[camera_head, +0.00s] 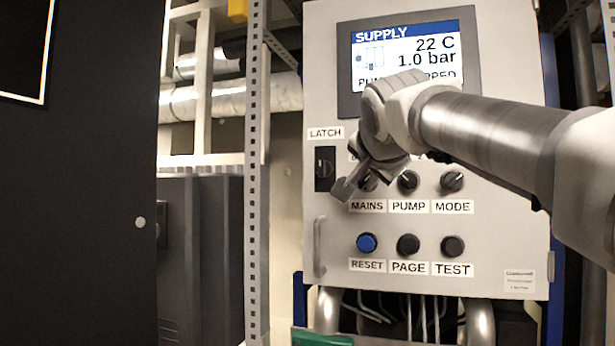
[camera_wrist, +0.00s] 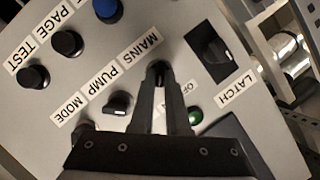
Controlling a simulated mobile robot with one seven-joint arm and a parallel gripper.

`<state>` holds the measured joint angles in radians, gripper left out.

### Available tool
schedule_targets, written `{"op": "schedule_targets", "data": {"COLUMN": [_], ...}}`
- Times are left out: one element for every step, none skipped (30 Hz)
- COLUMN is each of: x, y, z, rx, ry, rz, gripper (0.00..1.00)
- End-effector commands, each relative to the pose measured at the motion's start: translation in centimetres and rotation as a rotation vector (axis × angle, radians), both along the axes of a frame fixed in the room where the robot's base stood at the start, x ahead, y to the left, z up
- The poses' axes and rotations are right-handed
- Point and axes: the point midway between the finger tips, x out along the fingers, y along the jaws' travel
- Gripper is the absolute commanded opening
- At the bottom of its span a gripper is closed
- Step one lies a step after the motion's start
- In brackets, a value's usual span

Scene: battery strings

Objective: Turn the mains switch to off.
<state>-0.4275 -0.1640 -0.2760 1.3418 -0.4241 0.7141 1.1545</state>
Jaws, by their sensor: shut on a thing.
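The mains switch (camera_head: 369,184) is a dark round knob above the MAINS label (camera_head: 367,206), on the grey control panel. My gripper (camera_head: 352,186) reaches in from the right and its fingers are at this knob, covering much of it. In the wrist view the two fingers (camera_wrist: 159,82) are close together on the dark knob just beside the MAINS label, so the gripper is shut on the mains switch. The knob's pointer is hidden by the fingers, so I cannot tell its setting.
The pump knob (camera_head: 408,181) and mode knob (camera_head: 452,181) are to the right. The latch (camera_head: 325,169) is to the left. Below are the blue reset (camera_head: 367,243), page (camera_head: 408,244) and test (camera_head: 452,246) buttons. The display (camera_head: 410,50) is partly covered by my arm.

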Motion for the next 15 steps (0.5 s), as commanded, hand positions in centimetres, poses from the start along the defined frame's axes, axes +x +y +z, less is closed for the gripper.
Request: {"op": "schedule_targets", "data": {"x": [0.04, 0.05, 0.06, 0.06, 0.07, 0.07, 0.08, 0.09, 0.11, 0.13, 0.15, 0.15, 0.16, 0.17, 0.18], "y": [-0.03, -0.01, 0.00, -0.02, -0.02, 0.03, 0.06, 0.03, 0.10, 0.12, 0.12, 0.19, 0.21, 0.25, 0.25], "z": [0.08, 0.10, 0.14, 0.18, 0.23, 0.26, 0.27, 0.30, 0.31, 0.32, 0.36, 0.38, 0.40, 0.41, 0.42], "rx": [-0.016, -0.028, -0.048, -0.064, -0.081, -0.107, -0.126, -0.149, -0.180, -0.205, -0.229, -0.264, -0.291, -0.317, -0.353], "ry": [0.007, 0.012, 0.021, 0.026, 0.033, 0.043, 0.053, 0.062, 0.075, 0.086, 0.096, 0.110, 0.121, 0.132, 0.147], "rz": [-0.002, -0.002, -0.002, -0.003, -0.003, -0.002, -0.002, -0.003, -0.003, -0.002, -0.002, -0.003, -0.002, -0.002, -0.002], "gripper": [0.00, 0.00, 0.00, 0.00, 0.00, 0.00, 0.00, 0.00, 0.00, 0.00, 0.00, 0.00, 0.00, 0.00, 0.00]}}
